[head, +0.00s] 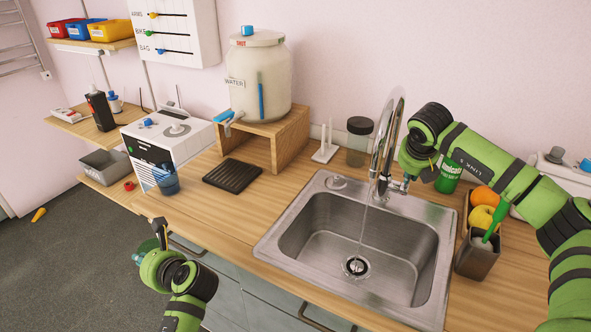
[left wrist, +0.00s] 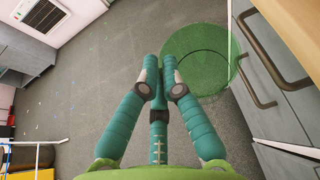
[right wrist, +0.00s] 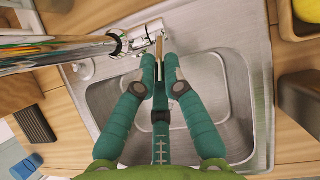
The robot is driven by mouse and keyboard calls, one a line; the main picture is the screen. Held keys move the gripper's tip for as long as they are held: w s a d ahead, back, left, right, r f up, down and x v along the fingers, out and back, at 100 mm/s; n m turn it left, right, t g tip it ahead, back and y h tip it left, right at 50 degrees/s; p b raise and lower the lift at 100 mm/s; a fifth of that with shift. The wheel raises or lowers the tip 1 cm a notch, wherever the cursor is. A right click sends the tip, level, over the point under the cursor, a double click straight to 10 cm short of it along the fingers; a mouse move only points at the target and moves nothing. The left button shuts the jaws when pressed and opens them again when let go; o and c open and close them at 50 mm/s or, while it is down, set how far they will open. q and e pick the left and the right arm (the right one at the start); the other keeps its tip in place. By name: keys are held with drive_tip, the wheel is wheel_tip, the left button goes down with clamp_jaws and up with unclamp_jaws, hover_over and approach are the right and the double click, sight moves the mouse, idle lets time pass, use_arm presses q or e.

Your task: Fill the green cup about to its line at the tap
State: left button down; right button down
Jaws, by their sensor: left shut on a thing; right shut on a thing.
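The green cup (left wrist: 215,62) is see-through and hangs over the floor, beside the cabinet fronts, in the left wrist view. My left gripper (left wrist: 159,68) is shut on its near wall; it also shows at the lower left of the head view (head: 160,232), where the cup is mostly hidden. The chrome tap (head: 385,145) stands behind the sink (head: 290,225). A thin water stream (head: 363,228) falls from it towards the drain. My right gripper (right wrist: 160,62) is shut on the tap's lever (right wrist: 158,45).
A dark mat (head: 232,176) and a wooden stand (head: 290,140) with a water urn (head: 262,75) are left of the sink. The sink basin is empty.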

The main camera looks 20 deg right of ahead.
drive_tip(key=shift+s+a+f, duration=0.15)
drive_tip(key=shift+a+f, duration=0.05)
idle(0.3)
drive_tip(key=c, duration=1.3)
unclamp_jaws()
drive_tip(key=shift+r, duration=0.15)
drive_tip(key=v, duration=1.1)
drive_tip(key=shift+s+a+r, duration=0.25)
drive_tip(key=shift+a, duration=0.05)
